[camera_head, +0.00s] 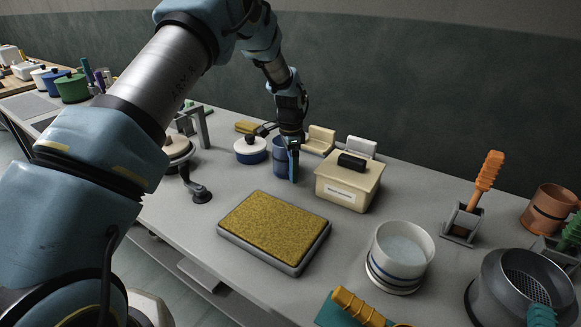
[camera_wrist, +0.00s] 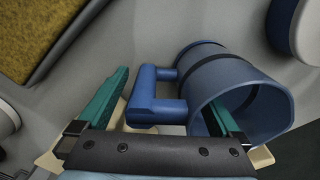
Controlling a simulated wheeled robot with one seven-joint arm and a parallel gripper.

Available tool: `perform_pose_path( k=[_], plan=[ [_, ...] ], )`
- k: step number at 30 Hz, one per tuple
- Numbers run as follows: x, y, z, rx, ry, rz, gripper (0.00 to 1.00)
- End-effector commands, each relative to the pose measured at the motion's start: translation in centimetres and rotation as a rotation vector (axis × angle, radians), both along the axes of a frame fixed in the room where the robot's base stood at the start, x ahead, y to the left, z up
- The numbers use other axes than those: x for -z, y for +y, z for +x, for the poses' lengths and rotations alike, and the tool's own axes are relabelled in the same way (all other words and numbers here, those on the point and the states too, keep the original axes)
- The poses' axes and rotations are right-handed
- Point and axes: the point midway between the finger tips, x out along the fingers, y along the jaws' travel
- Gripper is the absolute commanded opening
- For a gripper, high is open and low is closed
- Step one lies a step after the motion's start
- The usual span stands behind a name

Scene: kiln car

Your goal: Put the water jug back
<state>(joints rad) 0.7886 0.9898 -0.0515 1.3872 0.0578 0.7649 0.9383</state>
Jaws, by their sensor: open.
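The blue jug (camera_head: 280,158) stands on the bench near the back, left of the cream lidded box. In the wrist view the jug (camera_wrist: 215,75) shows a dark band, an open mouth and a side handle (camera_wrist: 150,108). My gripper (camera_head: 292,166) points down at the jug and partly hides it. In the wrist view my gripper (camera_wrist: 165,90) is open, with the handle between its teal fingers. The right finger overlaps the jug's mouth; I cannot tell whether it is inside or touching. The left finger is clear of the handle.
The cream box (camera_head: 345,188) stands close right of the jug, with a blue-and-white lidded pot (camera_head: 251,150) close left. A yellow sponge tray (camera_head: 273,228) lies in front. A white tub (camera_head: 400,252) and a grey sieve pot (camera_head: 520,285) stand front right.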

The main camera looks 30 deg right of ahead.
Motion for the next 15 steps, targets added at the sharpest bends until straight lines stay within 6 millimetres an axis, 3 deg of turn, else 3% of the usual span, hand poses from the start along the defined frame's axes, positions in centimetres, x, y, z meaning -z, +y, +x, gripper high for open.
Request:
perform_pose_path(
  k=[15],
  plan=[
    [-1.8, 0.0, 0.0, 0.000, -0.001, -0.001, 1.00]
  ],
)
